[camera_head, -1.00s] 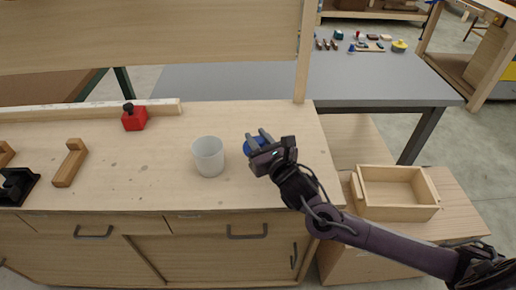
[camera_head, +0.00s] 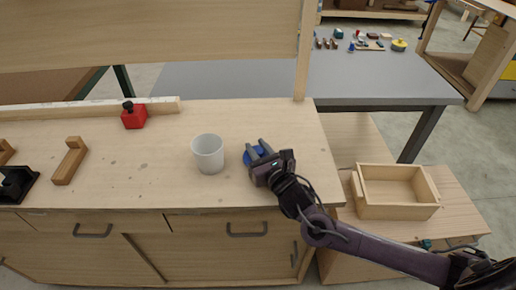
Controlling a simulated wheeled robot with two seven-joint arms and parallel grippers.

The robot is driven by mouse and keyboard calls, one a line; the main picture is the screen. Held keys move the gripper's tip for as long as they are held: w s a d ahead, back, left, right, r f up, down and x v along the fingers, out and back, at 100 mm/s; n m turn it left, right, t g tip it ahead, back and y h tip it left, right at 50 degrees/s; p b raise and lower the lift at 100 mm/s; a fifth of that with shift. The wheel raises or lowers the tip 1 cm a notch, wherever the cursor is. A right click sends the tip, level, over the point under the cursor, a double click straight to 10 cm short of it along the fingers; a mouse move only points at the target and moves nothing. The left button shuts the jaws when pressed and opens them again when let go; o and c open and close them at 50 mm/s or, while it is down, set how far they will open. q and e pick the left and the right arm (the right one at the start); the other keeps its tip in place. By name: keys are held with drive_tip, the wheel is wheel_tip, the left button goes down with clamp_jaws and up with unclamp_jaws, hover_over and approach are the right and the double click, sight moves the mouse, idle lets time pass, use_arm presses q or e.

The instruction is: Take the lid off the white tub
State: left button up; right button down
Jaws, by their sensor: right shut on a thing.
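The white tub (camera_head: 208,154) stands upright on the wooden bench with its open top showing. My right gripper (camera_head: 257,151) is shut on the blue lid (camera_head: 248,158), just right of the tub. The lid is apart from the tub and low over the bench top; I cannot tell whether it touches the wood. The gripper's fingers hide part of the lid. My left gripper is out of view.
A red block-like thing with a black knob (camera_head: 134,116) stands at the back left of the bench (camera_head: 150,180). A wooden piece (camera_head: 69,162) and a black holder (camera_head: 17,185) are at the left. An empty wooden box (camera_head: 398,190) sits on the lower surface at the right.

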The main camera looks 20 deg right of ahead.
drive_tip(key=c, duration=1.3)
unclamp_jaws()
drive_tip(key=shift+s+f, duration=0.1)
drive_tip(key=shift+f, duration=0.3)
drive_tip(key=shift+o, duration=0.7)
drive_tip(key=shift+a+f, duration=0.1)
drive_tip(key=shift+f, duration=0.05)
drive_tip(key=shift+r+p, duration=0.35)
drive_tip(key=shift+r, duration=0.25)
drive_tip(key=s, duration=0.4)
drive_tip(key=s+d, duration=0.1)
drive_tip(key=s, duration=0.2)
drive_tip(key=s+d+r+b, duration=0.1)
drive_tip(key=s, duration=0.3)
drive_tip(key=shift+s, duration=0.35)
